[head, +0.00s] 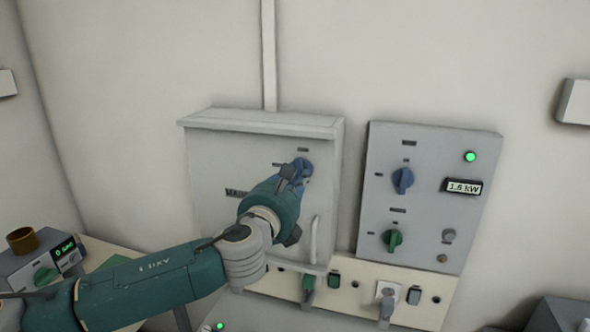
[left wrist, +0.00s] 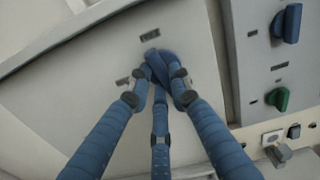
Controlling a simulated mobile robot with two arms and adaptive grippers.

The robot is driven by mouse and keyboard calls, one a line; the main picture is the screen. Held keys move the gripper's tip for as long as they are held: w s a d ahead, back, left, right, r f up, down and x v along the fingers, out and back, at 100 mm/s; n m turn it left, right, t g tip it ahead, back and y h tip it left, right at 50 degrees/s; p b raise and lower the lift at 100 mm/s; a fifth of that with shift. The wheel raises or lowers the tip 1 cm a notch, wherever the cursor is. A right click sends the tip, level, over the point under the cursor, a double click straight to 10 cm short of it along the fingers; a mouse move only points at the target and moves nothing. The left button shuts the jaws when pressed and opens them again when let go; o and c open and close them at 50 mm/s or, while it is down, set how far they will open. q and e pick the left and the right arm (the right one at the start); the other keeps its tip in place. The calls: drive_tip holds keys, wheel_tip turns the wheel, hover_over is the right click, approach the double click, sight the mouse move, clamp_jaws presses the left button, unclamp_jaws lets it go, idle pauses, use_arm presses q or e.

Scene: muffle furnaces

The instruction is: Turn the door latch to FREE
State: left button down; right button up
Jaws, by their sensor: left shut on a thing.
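The door latch is a blue knob (head: 304,166) high on the right side of the grey cabinet's door (head: 222,160). My left gripper (head: 294,177) reaches it from below and is shut on it. In the left wrist view the blue fingers of the gripper (left wrist: 161,78) close around the latch (left wrist: 153,58), whose bar looks tilted, its upper end to the left. Small dark labels sit above and to the left of the latch, too small to read. The fingers hide part of the knob. My right gripper is not in view.
A grey panel (head: 430,220) on the right carries a blue knob (head: 403,180), a green knob (head: 391,240), a lit green lamp and a 1.6 kW display. The door handle (head: 314,240) is close to my wrist. A socket strip (head: 345,300) runs below.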

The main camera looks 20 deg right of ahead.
use_arm(q)
drive_tip(key=shift+m+p, duration=0.45)
drive_tip(key=shift+m, duration=0.45)
drive_tip(key=c, duration=1.6)
unclamp_jaws()
drive_tip(key=shift+o, duration=0.2)
drive_tip(key=v, duration=1.2)
drive_tip(key=shift+w, duration=0.1)
